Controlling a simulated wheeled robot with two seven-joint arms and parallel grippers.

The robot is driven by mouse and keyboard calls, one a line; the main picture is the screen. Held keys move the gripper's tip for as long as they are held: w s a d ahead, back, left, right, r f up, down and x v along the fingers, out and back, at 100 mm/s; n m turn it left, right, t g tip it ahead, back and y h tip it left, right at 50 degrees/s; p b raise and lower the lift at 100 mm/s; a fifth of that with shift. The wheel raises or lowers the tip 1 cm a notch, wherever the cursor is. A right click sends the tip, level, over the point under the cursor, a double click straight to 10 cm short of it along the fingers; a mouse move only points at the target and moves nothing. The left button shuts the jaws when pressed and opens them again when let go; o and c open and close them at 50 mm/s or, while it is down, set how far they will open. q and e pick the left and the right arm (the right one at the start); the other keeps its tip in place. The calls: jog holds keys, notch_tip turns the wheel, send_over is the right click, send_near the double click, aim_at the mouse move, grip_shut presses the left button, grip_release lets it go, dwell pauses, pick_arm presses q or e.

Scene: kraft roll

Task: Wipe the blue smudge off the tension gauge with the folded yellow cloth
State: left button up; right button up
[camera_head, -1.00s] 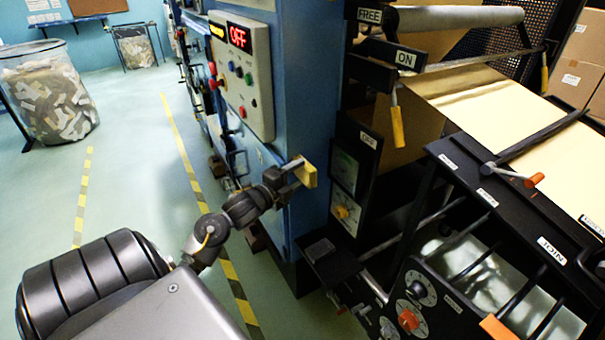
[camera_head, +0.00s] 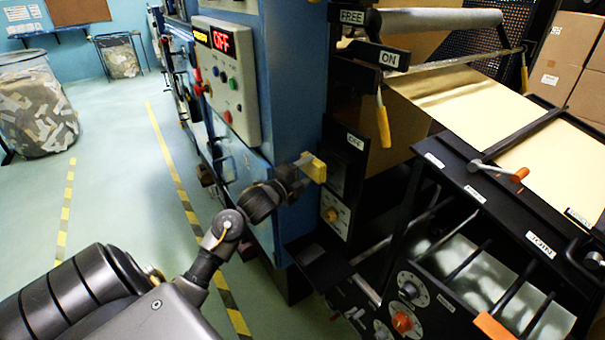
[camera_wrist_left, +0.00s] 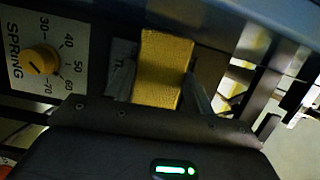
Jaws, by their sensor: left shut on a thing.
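My left gripper (camera_head: 300,165) is shut on the folded yellow cloth (camera_head: 316,169), holding it in front of the black panel beside the blue machine. In the left wrist view the cloth (camera_wrist_left: 160,72) is between the two fingers. The tension gauge (camera_head: 337,172) is in this panel, above the yellow spring knob (camera_head: 331,214), and the cloth covers part of it. I cannot see the blue smudge, nor tell if the cloth touches the gauge. My right gripper is not in view.
The blue cabinet's control box (camera_head: 227,80) reads OFF, left of my gripper. A yellow-handled lever (camera_head: 382,120) hangs above right of the panel. A black frame with rods (camera_head: 470,255) stands at right. Open floor with striped tape (camera_head: 172,165) lies left.

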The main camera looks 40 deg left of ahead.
aim_at(318, 177)
pick_arm(q)
jog(key=shift+w+d, duration=0.15)
jog(key=shift+w, duration=0.35)
jog(key=shift+w+d, duration=0.15)
jog(key=shift+w, duration=0.35)
dwell(0.5)
jog(key=shift+s+d, duration=0.25)
jog(key=shift+d, duration=0.4)
jog(key=shift+s+d, duration=0.2)
jog(key=shift+d, duration=0.4)
jog(key=shift+s+d, duration=0.25)
jog(key=shift+d, duration=0.4)
jog(key=shift+w, duration=0.15)
jog(key=shift+a, duration=0.1)
jog(key=shift+w+a, duration=0.25)
jog(key=shift+a, duration=0.7)
jog(key=shift+w+a, duration=0.25)
jog(key=shift+a, duration=0.65)
jog(key=shift+s+p, duration=0.1)
jog(key=shift+p, duration=0.2)
